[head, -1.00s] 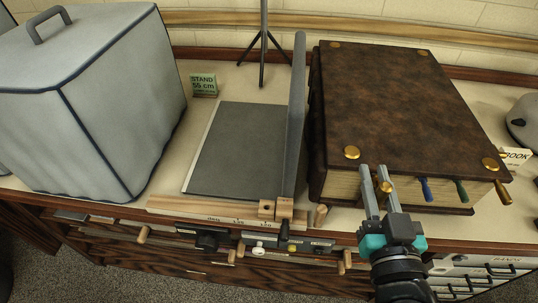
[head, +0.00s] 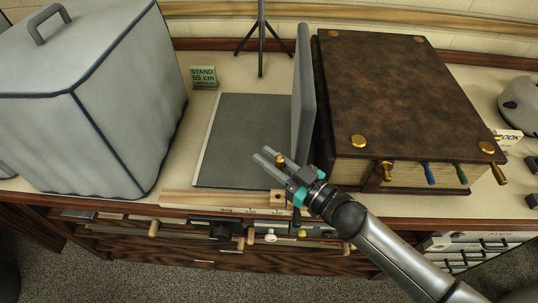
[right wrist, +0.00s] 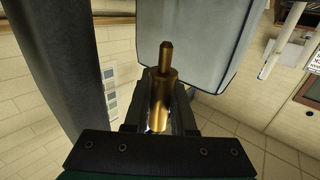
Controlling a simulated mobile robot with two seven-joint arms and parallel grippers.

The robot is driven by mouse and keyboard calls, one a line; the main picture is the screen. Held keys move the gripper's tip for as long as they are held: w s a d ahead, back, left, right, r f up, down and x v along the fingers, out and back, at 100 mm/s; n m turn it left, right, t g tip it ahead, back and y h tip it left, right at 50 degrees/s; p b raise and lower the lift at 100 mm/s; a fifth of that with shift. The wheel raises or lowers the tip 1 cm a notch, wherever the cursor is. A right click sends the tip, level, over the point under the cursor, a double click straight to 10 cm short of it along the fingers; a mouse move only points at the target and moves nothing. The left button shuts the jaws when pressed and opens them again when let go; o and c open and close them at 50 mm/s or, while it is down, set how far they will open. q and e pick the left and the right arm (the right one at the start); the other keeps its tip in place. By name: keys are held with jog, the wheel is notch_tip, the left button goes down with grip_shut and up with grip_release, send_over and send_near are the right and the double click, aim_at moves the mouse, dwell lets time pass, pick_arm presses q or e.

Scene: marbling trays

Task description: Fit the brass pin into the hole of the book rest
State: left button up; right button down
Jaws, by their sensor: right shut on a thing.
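The brass pin (head: 280,160) is held in my right gripper (head: 268,156), above the front part of the grey book rest (head: 235,140). In the right wrist view the pin (right wrist: 164,90) stands between both fingers (right wrist: 161,98), its narrower tip sticking out past them. The book rest has an upright grey panel (head: 303,90), also at the left of the wrist view (right wrist: 50,70), and a wooden front ledge (head: 215,200). My left gripper is not in view.
A large brown book (head: 410,95) with brass, blue and green handles at its front stands right of the panel. A grey covered box (head: 110,120) is at the left. A green stand sign (head: 203,77) and a black tripod (head: 262,40) are behind. Drawers line the counter front.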

dwell(0.3)
notch_tip(320, 180, down, 6)
jog(key=b, duration=0.4)
dwell(0.4)
jog(key=shift+r+p, duration=0.1)
jog(key=shift+p, duration=0.2)
dwell(1.6)
jog(key=shift+f+b, duration=1.3)
jog(key=shift+f, duration=0.4)
jog(key=c, duration=0.7)
grip_release()
